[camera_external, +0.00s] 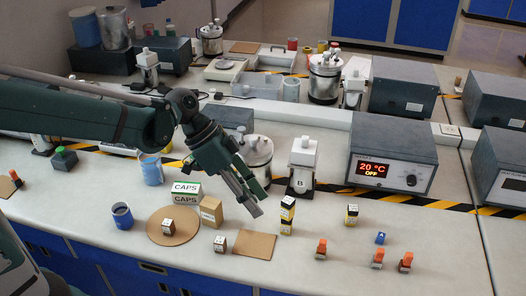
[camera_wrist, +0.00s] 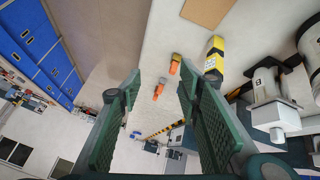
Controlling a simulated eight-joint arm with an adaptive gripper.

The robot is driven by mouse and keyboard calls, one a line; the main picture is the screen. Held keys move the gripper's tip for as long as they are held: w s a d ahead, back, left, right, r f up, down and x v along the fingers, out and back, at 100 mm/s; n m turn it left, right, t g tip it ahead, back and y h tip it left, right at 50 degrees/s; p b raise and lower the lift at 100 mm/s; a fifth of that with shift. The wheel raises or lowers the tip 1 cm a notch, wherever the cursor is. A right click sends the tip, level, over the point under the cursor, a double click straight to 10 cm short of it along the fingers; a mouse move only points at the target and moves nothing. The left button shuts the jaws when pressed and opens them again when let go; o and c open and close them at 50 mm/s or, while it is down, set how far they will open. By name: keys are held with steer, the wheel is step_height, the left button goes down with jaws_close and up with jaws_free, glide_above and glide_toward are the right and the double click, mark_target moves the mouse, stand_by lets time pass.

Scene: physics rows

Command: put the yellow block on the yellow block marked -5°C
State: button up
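A tall yellow-and-black stack (camera_external: 287,216), which looks like two blocks one on the other, stands on the bench right of the brown square mat. A single yellow-and-black block (camera_external: 351,215) stands farther right. The markings are too small to read, so I cannot tell which is -5°C. My gripper (camera_external: 253,203) hangs above the bench, left of the stack and apart from it. In the wrist view my gripper (camera_wrist: 157,95) has its fingers wide apart with nothing between them. A yellow-and-black block form (camera_wrist: 215,55) shows beyond the right finger.
Orange-topped items (camera_external: 321,249) and a small blue piece (camera_external: 380,238) stand at front right. The brown square mat (camera_external: 254,245) is empty. A round brown mat (camera_external: 160,237) bears a small block. The CAPS box (camera_external: 186,187), bottle B (camera_external: 302,165) and the 20 °C device (camera_external: 391,165) stand behind.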

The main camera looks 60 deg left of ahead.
steer(key=s+r+n+t+y, duration=0.1)
steer(key=s+n+y, duration=0.1)
steer(key=s, duration=0.5)
steer(key=s+d+r+n+t+y, duration=0.1)
steer(key=s+r+n+y, duration=0.1)
steer(key=s, duration=0.5)
steer(key=shift+s+d+n+t+y, duration=0.2)
steer(key=shift+n+t+y, duration=0.2)
steer(key=shift+n+y, duration=0.25)
steer(key=shift+f, duration=0.1)
step_height(320, 180, down, 8)
steer(key=b, duration=0.8)
stand_by(4.7)
